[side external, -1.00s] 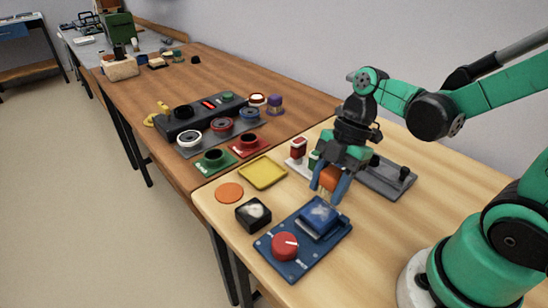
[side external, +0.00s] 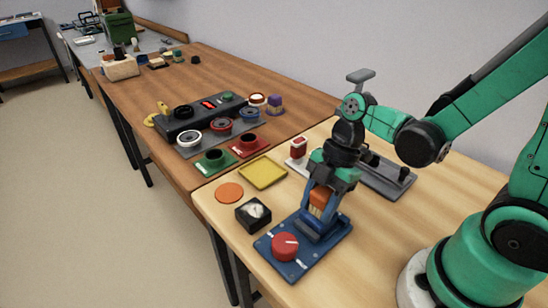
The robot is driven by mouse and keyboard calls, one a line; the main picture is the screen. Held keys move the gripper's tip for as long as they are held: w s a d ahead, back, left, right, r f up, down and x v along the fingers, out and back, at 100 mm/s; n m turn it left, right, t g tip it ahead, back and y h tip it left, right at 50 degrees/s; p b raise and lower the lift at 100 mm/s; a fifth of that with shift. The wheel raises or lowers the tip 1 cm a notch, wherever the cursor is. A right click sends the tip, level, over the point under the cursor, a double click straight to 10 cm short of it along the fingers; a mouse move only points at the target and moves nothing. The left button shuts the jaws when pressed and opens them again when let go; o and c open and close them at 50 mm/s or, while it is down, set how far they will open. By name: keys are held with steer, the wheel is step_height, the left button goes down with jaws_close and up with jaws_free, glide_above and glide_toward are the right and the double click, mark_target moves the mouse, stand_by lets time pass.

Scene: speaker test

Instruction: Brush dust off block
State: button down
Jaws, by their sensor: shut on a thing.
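My gripper (side external: 318,207) is shut on an orange-handled brush (side external: 319,199) and holds it over the blue block (side external: 314,231). The block sits on a blue baseplate (side external: 318,255) near the front of the light wooden table. The gripper and brush hide most of the block's top, so I cannot tell whether dust lies there. The bristles are hidden too, and I cannot tell whether they touch the block.
A red knob (side external: 285,246) stands on the same plate. A black box with a pale dial (side external: 253,214), an orange disc (side external: 229,192) and a yellow tray (side external: 262,172) lie to the left. A grey fixture (side external: 388,179) lies behind. The table's right front is clear.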

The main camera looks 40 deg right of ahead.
steer(key=shift+d+r, duration=0.1)
steer(key=shift+d, duration=0.35)
steer(key=shift+v, duration=0.95)
steer(key=shift+r, duration=2.95)
steer(key=w+a+r, duration=0.3)
steer(key=w+r, duration=0.2)
steer(key=w, duration=0.4)
step_height(320, 180, up, 3)
glide_above(221, 197)
steer(key=d, duration=0.1)
step_height(221, 197, down, 20)
steer(key=shift+d+r, duration=0.1)
steer(key=shift+r, duration=0.05)
